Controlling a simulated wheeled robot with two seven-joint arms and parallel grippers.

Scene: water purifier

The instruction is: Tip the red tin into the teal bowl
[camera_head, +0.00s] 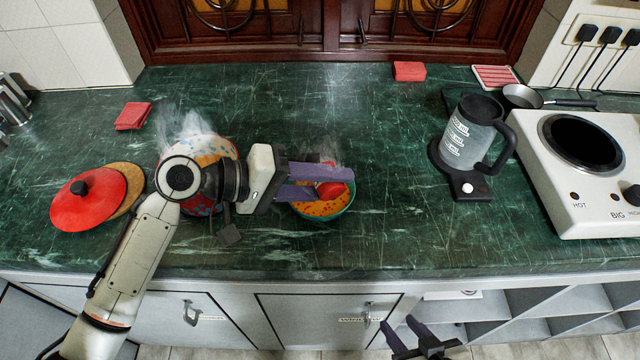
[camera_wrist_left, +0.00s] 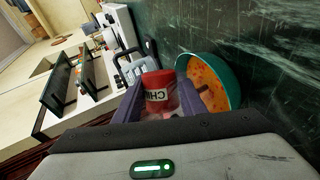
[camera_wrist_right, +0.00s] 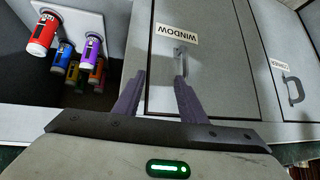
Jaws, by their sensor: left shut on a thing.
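The teal bowl (camera_head: 348,207) stands on the green counter with orange, speckled food in it. It also shows in the left wrist view (camera_wrist_left: 234,76). My left gripper (camera_head: 334,181) is above the bowl, shut on the red tin (camera_head: 332,189). In the left wrist view the red tin (camera_wrist_left: 157,84) sits between the fingers, with a white label partly reading "CHI". The fingers hide part of the tin, and I cannot tell its exact tilt. My right gripper (camera_head: 405,338) is low in front of the cabinets; its fingers are apart and empty in the right wrist view (camera_wrist_right: 160,85).
A steaming pot (camera_head: 207,150) stands behind my left wrist, with a red lid (camera_head: 85,205) to its left. A blender jug (camera_head: 470,135) and a white hob (camera_head: 580,170) are on the right. Several tins, including a red one (camera_wrist_right: 42,35), are in an open shelf below.

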